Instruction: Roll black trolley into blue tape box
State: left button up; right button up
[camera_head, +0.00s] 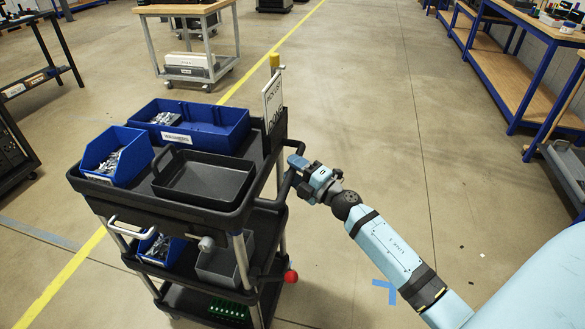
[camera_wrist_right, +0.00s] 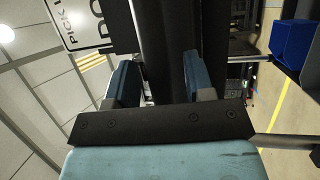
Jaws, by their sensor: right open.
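The black trolley (camera_head: 262,200) stands on the floor left of centre in the head view, with several shelves. My right gripper (camera_head: 298,168) is at the handle on the trolley's right side. In the right wrist view, the gripper (camera_wrist_right: 157,80) has its two blue fingers apart, with a black part of the trolley (camera_wrist_right: 160,45) between or just beyond them. I cannot tell whether the fingers touch it. A blue tape corner mark (camera_head: 386,289) lies on the floor right of the trolley, partly beside my arm. My left gripper is not in view.
The trolley carries blue bins (camera_head: 205,122), a black tray (camera_head: 203,180) and an upright sign (camera_head: 272,100). A yellow line (camera_head: 62,283) runs along the floor behind it. A wooden-topped cart (camera_head: 186,9) stands farther back, workbenches (camera_head: 520,55) at right. The middle floor is clear.

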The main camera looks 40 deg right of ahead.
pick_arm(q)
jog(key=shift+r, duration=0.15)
pick_arm(e)
jog(key=shift+w+a, duration=0.1)
jog(key=shift+w, duration=0.1)
grip_shut()
